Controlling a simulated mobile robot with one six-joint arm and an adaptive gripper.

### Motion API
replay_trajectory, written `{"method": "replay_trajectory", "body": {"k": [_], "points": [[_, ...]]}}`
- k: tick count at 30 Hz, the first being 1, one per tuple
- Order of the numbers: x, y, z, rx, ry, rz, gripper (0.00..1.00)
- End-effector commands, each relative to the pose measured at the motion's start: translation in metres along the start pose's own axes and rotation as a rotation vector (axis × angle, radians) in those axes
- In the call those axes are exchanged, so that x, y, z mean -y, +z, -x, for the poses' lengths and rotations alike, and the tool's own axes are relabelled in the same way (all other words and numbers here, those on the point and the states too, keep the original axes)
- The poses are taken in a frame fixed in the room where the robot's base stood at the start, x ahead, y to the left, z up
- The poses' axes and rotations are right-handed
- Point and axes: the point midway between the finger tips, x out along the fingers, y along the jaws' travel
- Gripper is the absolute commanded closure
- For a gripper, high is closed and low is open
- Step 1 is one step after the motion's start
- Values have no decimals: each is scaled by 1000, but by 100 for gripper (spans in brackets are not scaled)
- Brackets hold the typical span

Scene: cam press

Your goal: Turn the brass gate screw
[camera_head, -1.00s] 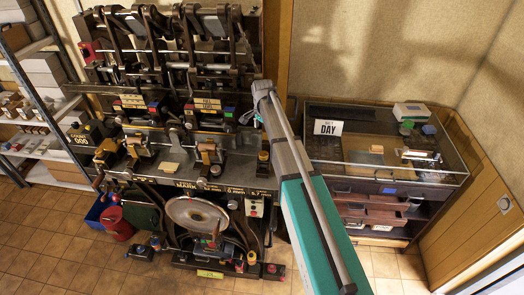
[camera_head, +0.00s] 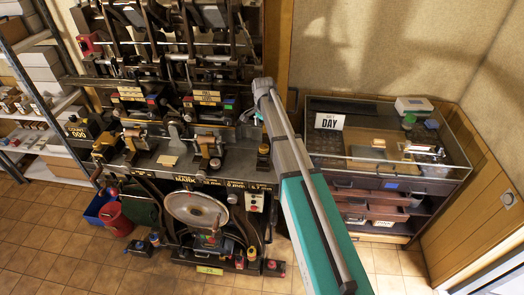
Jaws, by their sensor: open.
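The cam press (camera_head: 180,110) is a dark machine with levers, shafts and labelled blocks, filling the left and middle of the head view. Small brass-coloured parts show on its bench: one on the left block (camera_head: 133,133), one on the middle block (camera_head: 207,140) and one on a dark post (camera_head: 263,150) at the right end. I cannot tell which of them is the gate screw. My gripper (camera_head: 251,115) is open and small in view, beyond the end of my arm. It appears in front of the press's right side, above the dark post in the picture; its fingers are hard to make out.
A glass-topped cabinet with drawers (camera_head: 371,184) and a DAY sign (camera_head: 329,121) stands at right. Shelves with boxes (camera_head: 35,100) are at left. A red bucket (camera_head: 118,218), a blue bin (camera_head: 97,210) and a large metal disc (camera_head: 196,209) sit low.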

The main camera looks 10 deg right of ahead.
Motion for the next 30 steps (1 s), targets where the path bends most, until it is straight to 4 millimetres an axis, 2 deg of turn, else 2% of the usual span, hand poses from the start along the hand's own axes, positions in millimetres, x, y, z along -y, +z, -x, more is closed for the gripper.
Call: {"method": "replay_trajectory", "body": {"k": [1, 30], "points": [[0, 0, -8, 0, 0, 0, 4], [0, -1, -83, 0, 0, -1, 4]]}}
